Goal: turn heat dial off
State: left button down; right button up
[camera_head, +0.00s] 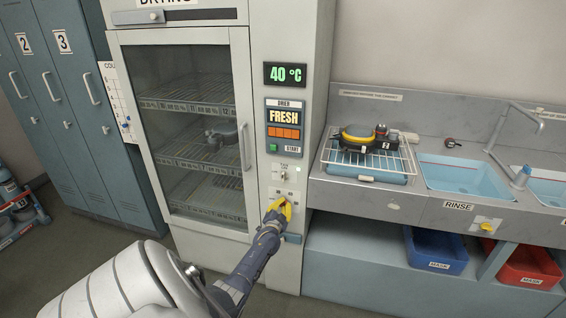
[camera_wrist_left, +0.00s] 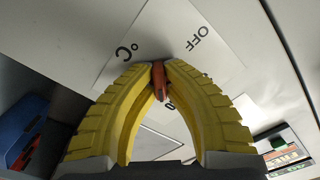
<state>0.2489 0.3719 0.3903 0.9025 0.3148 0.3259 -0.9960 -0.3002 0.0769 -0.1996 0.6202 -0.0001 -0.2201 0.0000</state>
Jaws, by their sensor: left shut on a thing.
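The heat dial shows in the left wrist view as a small red-orange knob (camera_wrist_left: 159,82) on a white label plate (camera_wrist_left: 140,45) marked "OFF" and "°C". My left gripper (camera_head: 281,207) is at the lower part of the drying cabinet's control column. In the left wrist view its yellow fingers (camera_wrist_left: 160,75) are closed on the red-orange knob from both sides. In the head view the gripper hides most of the dial. The display (camera_head: 285,75) above reads 40 °C. My right gripper is in neither view.
The drying cabinet (camera_head: 119,70) has a closed glass door with racks inside. A "FRESH" panel (camera_head: 286,124) and a switch (camera_head: 284,174) sit above the gripper. A sink counter (camera_head: 428,207) with a wire rack (camera_head: 345,160) stands at right, blue and red bins below.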

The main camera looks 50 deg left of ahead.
pick_arm(q)
jog(key=n, duration=1.3)
jog(key=shift+n, duration=0.4)
jog(key=n, duration=1.2)
jog(key=shift+n, duration=0.4)
jog(key=c, duration=1.5)
grip_release()
jog(key=shift+o, duration=0.2)
jog(key=v, duration=1.2)
jog(key=shift+w, duration=0.1)
